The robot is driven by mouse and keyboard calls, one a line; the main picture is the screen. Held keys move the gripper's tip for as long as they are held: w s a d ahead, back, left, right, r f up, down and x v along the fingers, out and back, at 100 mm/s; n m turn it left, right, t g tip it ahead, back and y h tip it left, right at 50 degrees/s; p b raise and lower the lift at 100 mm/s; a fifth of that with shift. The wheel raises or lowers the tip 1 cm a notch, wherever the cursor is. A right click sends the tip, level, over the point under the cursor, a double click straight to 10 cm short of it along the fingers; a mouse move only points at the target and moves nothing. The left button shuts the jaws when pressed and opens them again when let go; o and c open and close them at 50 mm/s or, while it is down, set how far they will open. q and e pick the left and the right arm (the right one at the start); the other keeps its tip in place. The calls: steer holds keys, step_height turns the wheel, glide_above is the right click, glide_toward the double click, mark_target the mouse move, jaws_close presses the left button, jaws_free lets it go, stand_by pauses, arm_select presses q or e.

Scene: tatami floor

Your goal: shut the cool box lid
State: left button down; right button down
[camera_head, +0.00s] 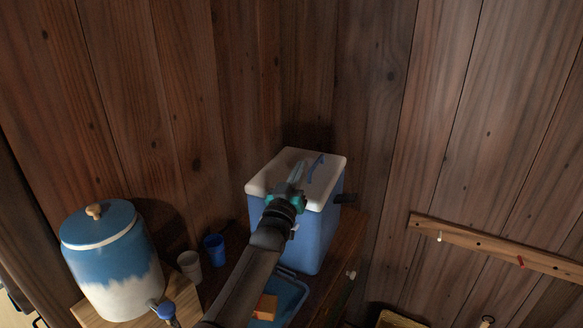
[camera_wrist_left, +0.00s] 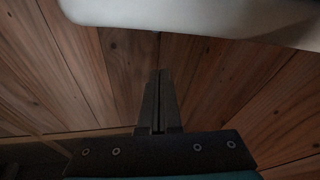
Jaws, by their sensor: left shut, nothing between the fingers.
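The cool box (camera_head: 318,236) has a blue body and stands against the plank wall. Its white lid (camera_head: 325,160) lies over the top and looks about level, with a blue handle on it. I cannot tell whether a small gap is left under the lid. My left gripper (camera_head: 296,178) is over the near part of the box and hides some of the lid. In the left wrist view, the dark fingers (camera_wrist_left: 160,78) are shut and empty, with a pale rounded edge, likely the lid (camera_wrist_left: 200,14), above them. Contact is unclear. My right gripper is not in view.
A blue and white drink jar (camera_head: 112,262) with a tap stands at left. A pale cup (camera_head: 189,266) and a blue cup (camera_head: 215,249) stand between it and the box. A blue tray (camera_head: 289,300) is near my arm. A peg rail (camera_head: 500,253) is at right.

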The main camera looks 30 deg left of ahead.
arm_select(q)
steer(key=v, duration=1)
steer(key=shift+f, duration=0.15)
